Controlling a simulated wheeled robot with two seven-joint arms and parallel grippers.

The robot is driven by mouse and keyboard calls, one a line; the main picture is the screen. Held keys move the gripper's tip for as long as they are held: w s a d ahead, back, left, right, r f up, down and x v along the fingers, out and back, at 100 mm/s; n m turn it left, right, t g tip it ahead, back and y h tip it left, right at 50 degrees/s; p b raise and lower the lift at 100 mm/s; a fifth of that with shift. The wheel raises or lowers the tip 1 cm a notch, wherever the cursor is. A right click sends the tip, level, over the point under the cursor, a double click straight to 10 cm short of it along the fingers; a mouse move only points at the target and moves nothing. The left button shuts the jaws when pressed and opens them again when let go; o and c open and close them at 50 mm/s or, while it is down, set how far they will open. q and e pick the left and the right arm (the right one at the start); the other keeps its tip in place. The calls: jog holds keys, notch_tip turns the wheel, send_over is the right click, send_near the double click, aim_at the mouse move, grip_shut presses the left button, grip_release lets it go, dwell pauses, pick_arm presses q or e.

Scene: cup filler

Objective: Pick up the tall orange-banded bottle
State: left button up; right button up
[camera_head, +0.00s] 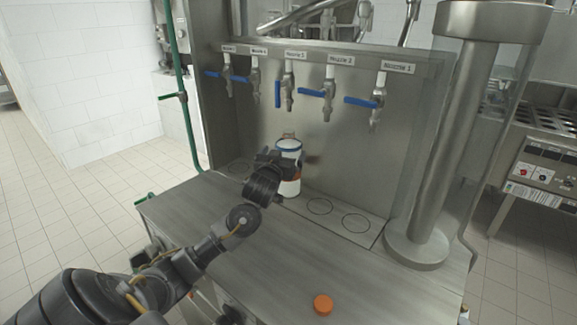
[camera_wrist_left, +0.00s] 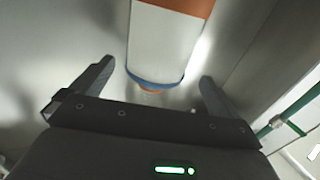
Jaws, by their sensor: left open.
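The bottle (camera_head: 288,150) is white with a blue rim near its top and an orange band low down. It stands upright on the strip below the nozzles, against the steel back panel. My left gripper (camera_head: 277,161) is at the bottle's upper part and hides some of its left side. In the left wrist view the bottle (camera_wrist_left: 168,45) shows its white body, orange band and blue rim between the two spread fingers of my left gripper (camera_wrist_left: 155,90). Gaps show between the bottle and both fingers. My right gripper is not in view.
An orange cap (camera_head: 323,304) lies on the counter (camera_head: 250,255) at the front. Blue-handled nozzles (camera_head: 328,98) hang above the bottle. A thick steel post (camera_head: 455,130) stands to the right. The counter right of the bottle, with its marked circles (camera_head: 355,223), is clear.

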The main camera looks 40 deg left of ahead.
pick_arm(q)
jog(key=shift+w+r, duration=0.1)
jog(key=shift+r, duration=0.05)
jog(key=p+x, duration=0.2)
jog(key=x, duration=0.2)
jog(key=shift+w+d, duration=0.1)
jog(key=shift+w, duration=0.45)
jog(key=c, duration=1.9)
jog(key=shift+c, duration=0.8)
